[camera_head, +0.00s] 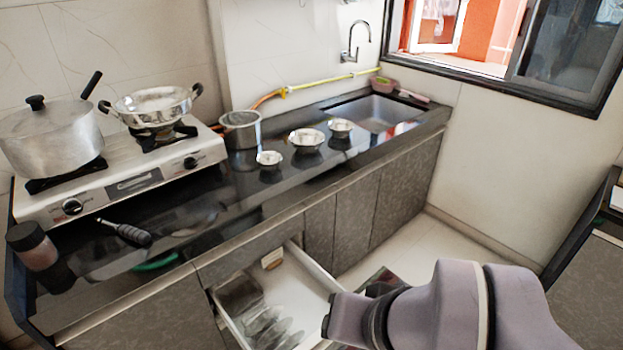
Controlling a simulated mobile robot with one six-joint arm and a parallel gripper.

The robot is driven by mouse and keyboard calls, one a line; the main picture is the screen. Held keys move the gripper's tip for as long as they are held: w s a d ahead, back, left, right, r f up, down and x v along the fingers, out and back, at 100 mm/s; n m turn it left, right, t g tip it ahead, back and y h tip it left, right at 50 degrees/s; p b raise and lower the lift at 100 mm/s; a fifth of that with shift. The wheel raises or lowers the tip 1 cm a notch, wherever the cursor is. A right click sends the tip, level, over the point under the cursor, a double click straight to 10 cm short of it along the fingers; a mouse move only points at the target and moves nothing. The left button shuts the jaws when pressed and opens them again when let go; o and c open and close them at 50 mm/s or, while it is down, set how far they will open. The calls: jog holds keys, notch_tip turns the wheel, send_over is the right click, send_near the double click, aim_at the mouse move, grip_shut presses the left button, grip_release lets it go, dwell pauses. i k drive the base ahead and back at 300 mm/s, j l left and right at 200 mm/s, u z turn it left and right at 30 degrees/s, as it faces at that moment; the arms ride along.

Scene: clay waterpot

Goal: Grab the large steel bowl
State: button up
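Three steel bowls stand upright on the dark counter. The large steel bowl (307,141) is the middle one and looks the widest. A small steel bowl (269,160) is to its front left, and another steel bowl (340,129) is to its back right, near the sink. The bowls stand apart from each other. My arm shows at the lower right, well away from the bowls. I cannot make out my gripper's fingers in this view.
A steel pot (241,132) stands left of the bowls. The gas stove (130,182) holds a lidded pot (50,140) and a two-handled pan (152,106). An open drawer (312,272) juts out below the counter. The sink (374,112) is behind the bowls.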

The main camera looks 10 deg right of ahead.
aim_at(305, 141)
jog(key=i+l+u, duration=0.45)
jog(key=l, duration=0.2)
jog(key=i+l+u, duration=0.45)
jog(key=l, duration=0.3)
jog(key=i+l+u, duration=0.2)
jog(key=l, duration=0.25)
jog(key=l+u, duration=0.2)
jog(key=l, duration=0.2)
jog(key=l+u, duration=0.25)
jog(key=l, duration=0.25)
jog(key=i+l+u, duration=0.2)
jog(key=l, duration=0.3)
jog(key=i+l+u, duration=0.4)
jog(key=l, duration=0.2)
jog(key=k, duration=0.1)
